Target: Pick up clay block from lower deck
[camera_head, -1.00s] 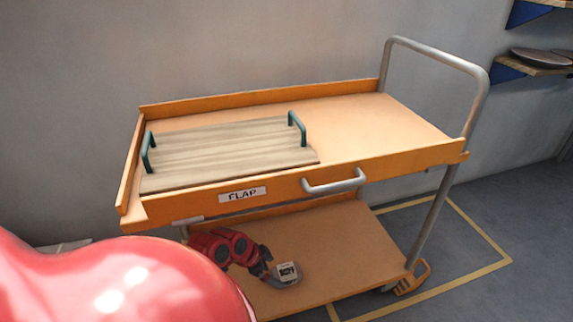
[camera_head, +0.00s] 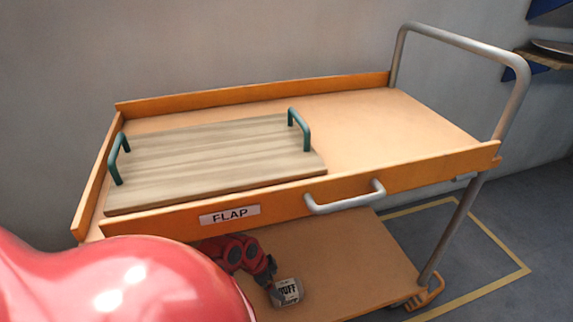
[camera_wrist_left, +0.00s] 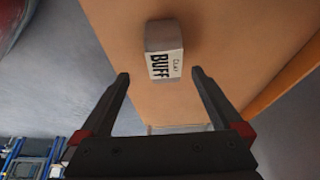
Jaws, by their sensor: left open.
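The clay block (camera_head: 286,292) is a small grey block with a white label reading "BUFF". It rests on the orange lower deck (camera_head: 350,260) of the cart. In the left wrist view the block (camera_wrist_left: 163,48) lies just beyond and between my open fingertips, with nothing between the fingers. My left gripper (camera_wrist_left: 159,74) is open and empty. In the head view my left gripper (camera_head: 268,278) is dark and reaches in under the upper deck, beside the block; its fingers are partly hidden. My right gripper is not in view.
A wooden board (camera_head: 210,155) with green handles lies on top. A grey push bar (camera_head: 470,50) rises at the right. The lower deck's right part is clear.

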